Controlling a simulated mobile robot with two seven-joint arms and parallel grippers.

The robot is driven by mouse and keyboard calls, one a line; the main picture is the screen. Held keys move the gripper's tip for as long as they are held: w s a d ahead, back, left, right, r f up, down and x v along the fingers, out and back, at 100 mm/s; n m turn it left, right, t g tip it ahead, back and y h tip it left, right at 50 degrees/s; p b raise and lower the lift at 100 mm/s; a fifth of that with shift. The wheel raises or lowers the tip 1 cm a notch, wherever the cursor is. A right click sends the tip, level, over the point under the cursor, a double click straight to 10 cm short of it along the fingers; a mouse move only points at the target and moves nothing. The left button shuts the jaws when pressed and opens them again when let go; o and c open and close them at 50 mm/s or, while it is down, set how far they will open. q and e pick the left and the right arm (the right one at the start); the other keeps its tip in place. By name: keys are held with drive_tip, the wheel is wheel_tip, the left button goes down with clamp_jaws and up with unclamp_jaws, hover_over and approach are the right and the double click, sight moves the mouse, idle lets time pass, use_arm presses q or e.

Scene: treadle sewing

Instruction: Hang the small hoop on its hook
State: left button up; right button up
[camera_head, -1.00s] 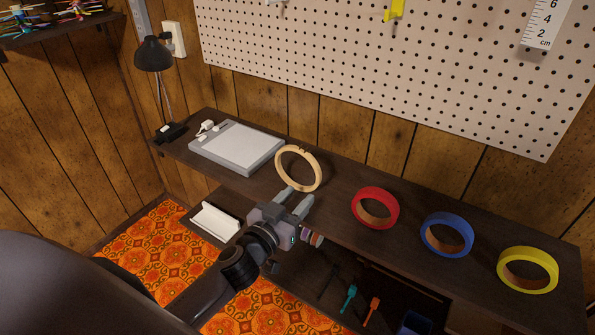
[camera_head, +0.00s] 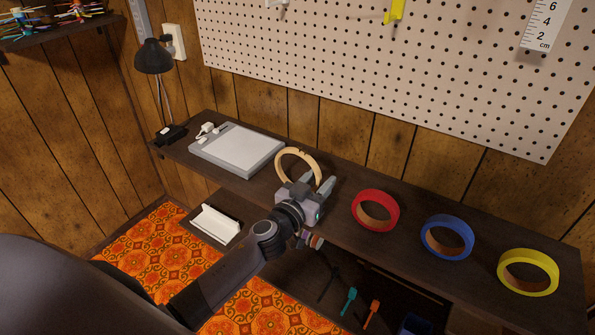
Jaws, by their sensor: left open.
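A pale wooden hoop (camera_head: 292,153) stands on the dark shelf beside the light grey flat box. My left gripper (camera_head: 315,182) is open at the lower right edge of the hoop and covers part of its rim. I cannot tell whether the rim lies between the fingers or whether they touch it. A yellow hook (camera_head: 393,11) and a white hook (camera_head: 276,3) are on the pegboard at the top of the view, both cut off by the frame edge. My right gripper is not in view.
The shelf (camera_head: 345,178) also bears a red ring (camera_head: 362,205), a blue ring (camera_head: 432,240) and a yellow ring (camera_head: 509,275) to the right. The grey box (camera_head: 240,150) and a black lamp (camera_head: 154,56) are to the left. The pegboard (camera_head: 400,75) rises behind.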

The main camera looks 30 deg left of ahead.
use_arm(q)
clamp_jaws()
idle(0.3)
drive_tip(key=shift+r+p, duration=0.45)
drive_tip(key=shift+r, duration=0.15)
wheel_tip(320, 180, up, 12)
drive_tip(key=p, duration=0.5)
drive_tip(key=shift+f+p, duration=0.2)
drive_tip(key=shift+p, duration=0.1)
wheel_tip(320, 180, up, 7)
